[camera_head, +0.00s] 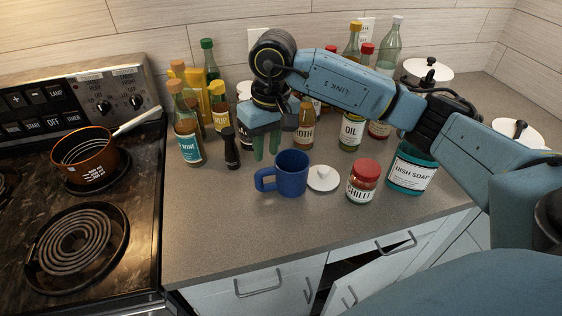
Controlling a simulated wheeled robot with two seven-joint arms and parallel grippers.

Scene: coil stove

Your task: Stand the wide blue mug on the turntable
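The wide blue mug (292,176) stands upright on the grey counter, its handle pointing left. My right gripper (267,146) reaches in from the right and points down, just behind and left of the mug. Its two green fingers are apart with nothing seen between them. I cannot tell whether a finger touches the mug. I cannot make out a turntable; my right arm hides part of the back of the counter. My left gripper is not in view.
A white knobbed lid (323,179) lies right of the mug. A chilli jar (362,186) and dish soap (410,172) stand further right. Several bottles, a vinegar bottle (187,135) and dark shaker (231,150) among them, crowd behind. The front counter is clear. A coil stove (140,235) lies left.

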